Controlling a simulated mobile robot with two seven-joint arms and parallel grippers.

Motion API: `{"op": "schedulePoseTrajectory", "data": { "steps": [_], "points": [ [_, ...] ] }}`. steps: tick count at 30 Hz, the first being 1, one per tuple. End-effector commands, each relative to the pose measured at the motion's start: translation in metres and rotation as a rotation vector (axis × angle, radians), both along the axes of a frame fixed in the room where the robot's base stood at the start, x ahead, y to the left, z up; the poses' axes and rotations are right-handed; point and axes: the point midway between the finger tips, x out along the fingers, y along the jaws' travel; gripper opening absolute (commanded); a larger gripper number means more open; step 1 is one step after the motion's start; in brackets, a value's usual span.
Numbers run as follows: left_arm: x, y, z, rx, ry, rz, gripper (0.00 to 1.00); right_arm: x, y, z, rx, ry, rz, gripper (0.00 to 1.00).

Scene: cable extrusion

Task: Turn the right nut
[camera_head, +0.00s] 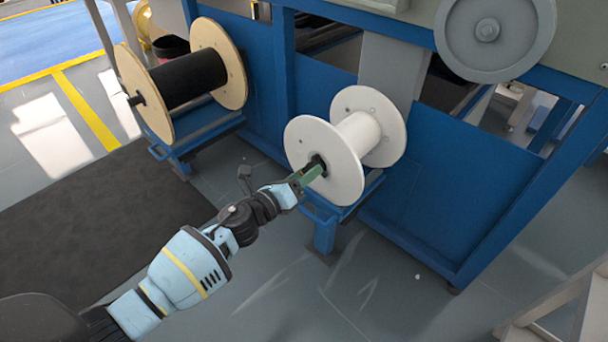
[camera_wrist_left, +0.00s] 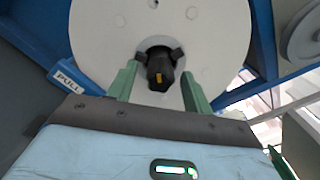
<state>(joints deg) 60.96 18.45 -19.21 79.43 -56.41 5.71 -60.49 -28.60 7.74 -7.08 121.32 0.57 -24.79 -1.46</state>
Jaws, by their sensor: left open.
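The right nut (camera_wrist_left: 160,68) is black and sits on the hub of the white spool. In the left wrist view it has dark lugs on its sides and a small yellow mark on the end of its shaft. My left gripper (camera_head: 306,173) reaches the near face of the white spool (camera_head: 365,135) in the head view. In the left wrist view its two green fingers (camera_wrist_left: 160,85) stand open, one on each side of the nut. Whether the fingers touch it cannot be told. In the head view the gripper partly hides the nut. My right gripper is not in view.
A black-wound spool (camera_head: 187,80) with wooden flanges stands at the left on a blue stand. The blue machine frame (camera_head: 425,190) is behind the white spool. A grey wheel (camera_head: 490,35) is at top right. The floor (camera_head: 300,290) in front is clear.

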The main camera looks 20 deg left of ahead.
Motion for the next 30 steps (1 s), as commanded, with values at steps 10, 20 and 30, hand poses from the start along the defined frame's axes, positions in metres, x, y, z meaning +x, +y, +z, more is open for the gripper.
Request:
{"op": "schedulePoseTrajectory", "data": {
  "steps": [10,20,30],
  "points": [
    [-0.030,0.011,0.001,0.000,0.001,-0.001,0.50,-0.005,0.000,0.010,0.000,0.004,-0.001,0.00],
    [-0.068,0.024,0.000,-0.001,0.001,-0.001,0.50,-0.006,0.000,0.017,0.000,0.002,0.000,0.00],
    [-0.074,0.027,0.000,0.000,0.000,0.000,0.50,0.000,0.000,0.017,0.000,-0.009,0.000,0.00]
  ]
}}
